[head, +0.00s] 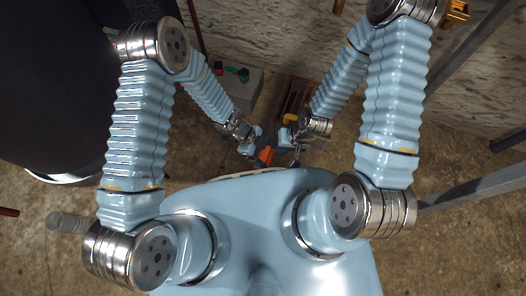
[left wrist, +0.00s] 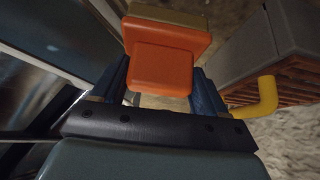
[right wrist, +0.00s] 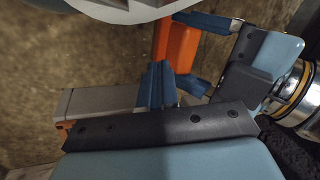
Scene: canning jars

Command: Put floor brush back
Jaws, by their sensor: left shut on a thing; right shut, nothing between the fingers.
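The floor brush (left wrist: 160,66) shows as an orange block with a beige part behind it in the left wrist view. My left gripper (head: 257,147) is shut on it, with blue fingers on both sides. The orange part is small in the head view (head: 265,156), close in front of my body. In the right wrist view the orange part (right wrist: 178,45) sits between the left gripper's blue fingers. My right gripper (right wrist: 156,86) is shut and empty, close beside the brush. I cannot tell whether they touch. Most of the brush is hidden.
A reddish-brown slatted thing (head: 294,92) with a yellow bent part (left wrist: 267,96) lies just beyond the grippers. A grey box (head: 241,92) with red and green knobs stands to its left. A large dark round body fills the upper left. Metal bars are at right.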

